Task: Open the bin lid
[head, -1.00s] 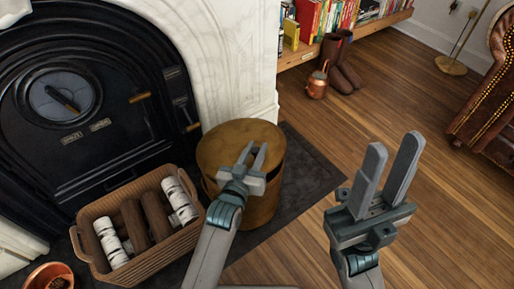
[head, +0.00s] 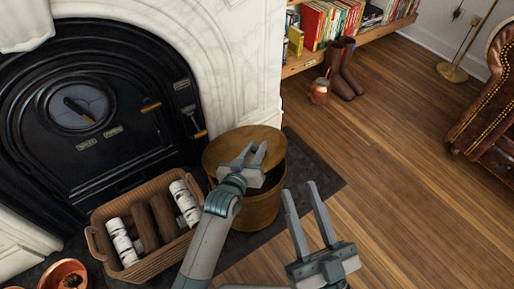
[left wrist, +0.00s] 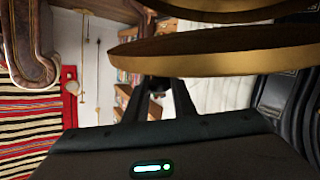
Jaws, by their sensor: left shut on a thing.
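The bin (head: 262,212) is a round, gold-brown drum standing on the dark hearth mat. Its flat round lid (head: 228,143) is tilted and raised at the near right side, and a dark gap shows between lid and rim there. My left gripper (head: 254,152) is at the lid's right part, shut on the lid. In the left wrist view the lid's gold edge (left wrist: 200,48) crosses above the fingers of my left gripper (left wrist: 157,86); the exact contact is hard to see. My right gripper (head: 300,192) is open and empty, right of the bin over the wood floor.
A wicker basket (head: 152,270) with logs stands left of the bin. The black fireplace (head: 95,130) is behind it. A copper pot (head: 320,91), boots (head: 346,75) and a bookshelf (head: 300,66) are at the back. The floor to the right is clear up to a leather armchair (head: 488,105).

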